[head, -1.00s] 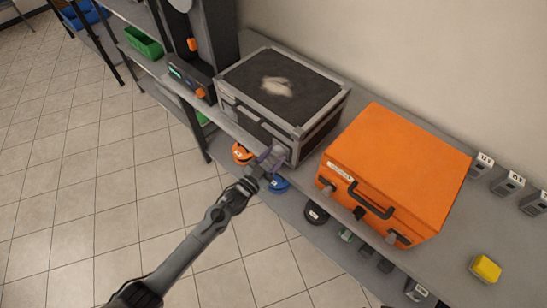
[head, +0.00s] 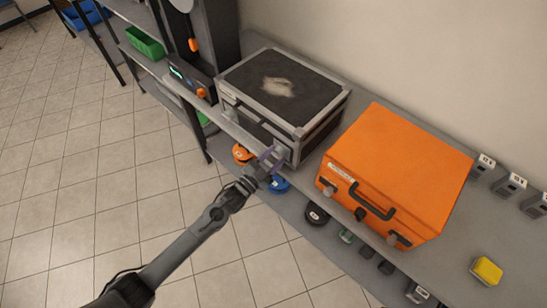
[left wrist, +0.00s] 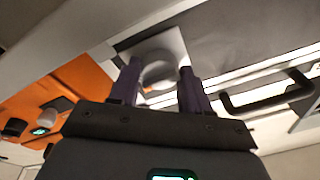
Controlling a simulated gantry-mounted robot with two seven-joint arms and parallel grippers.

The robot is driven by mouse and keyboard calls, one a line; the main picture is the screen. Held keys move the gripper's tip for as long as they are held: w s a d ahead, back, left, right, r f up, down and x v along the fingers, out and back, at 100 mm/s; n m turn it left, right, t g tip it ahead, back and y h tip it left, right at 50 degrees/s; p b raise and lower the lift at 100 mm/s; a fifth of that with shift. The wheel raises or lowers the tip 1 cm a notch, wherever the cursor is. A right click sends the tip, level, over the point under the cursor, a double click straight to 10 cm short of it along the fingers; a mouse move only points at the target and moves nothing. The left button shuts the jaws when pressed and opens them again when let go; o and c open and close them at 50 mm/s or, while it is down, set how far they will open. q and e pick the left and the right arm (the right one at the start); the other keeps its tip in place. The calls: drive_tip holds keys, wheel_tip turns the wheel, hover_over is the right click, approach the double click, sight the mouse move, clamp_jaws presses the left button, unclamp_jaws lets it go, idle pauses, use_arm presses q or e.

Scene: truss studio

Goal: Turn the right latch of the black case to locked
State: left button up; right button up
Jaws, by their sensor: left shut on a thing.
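The black case (head: 250,80) with grey metal edges stands on the shelf top, its front facing the aisle. My left gripper (head: 272,157) is at the right end of that front and covers the right latch there. In the left wrist view my purple fingers (left wrist: 160,88) stand on either side of the right latch's rounded grey knob (left wrist: 159,72), shut on it. The knob sits on a pale plate (left wrist: 172,45). The black handle (left wrist: 268,98) of the case is to the right in that view. The latch's exact angle is hard to tell. My right gripper is not in view.
An orange case (head: 400,165) stands close to the right of the black case. A dark machine (head: 200,50) with orange knobs stands to its left. Orange and blue spools (head: 278,184) lie on the lower shelf under my gripper. The floor in front is clear.

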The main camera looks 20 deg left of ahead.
use_arm(q)
drive_tip(key=o, duration=1.1)
drive_tip(key=shift+c, duration=0.2)
drive_tip(key=shift+s, duration=0.1)
drive_tip(key=p+v, duration=0.1)
drive_tip(key=v, duration=0.9)
drive_tip(key=shift+s+a, duration=0.15)
drive_tip(key=shift+s, duration=0.1)
drive_tip(key=shift+f, duration=0.1)
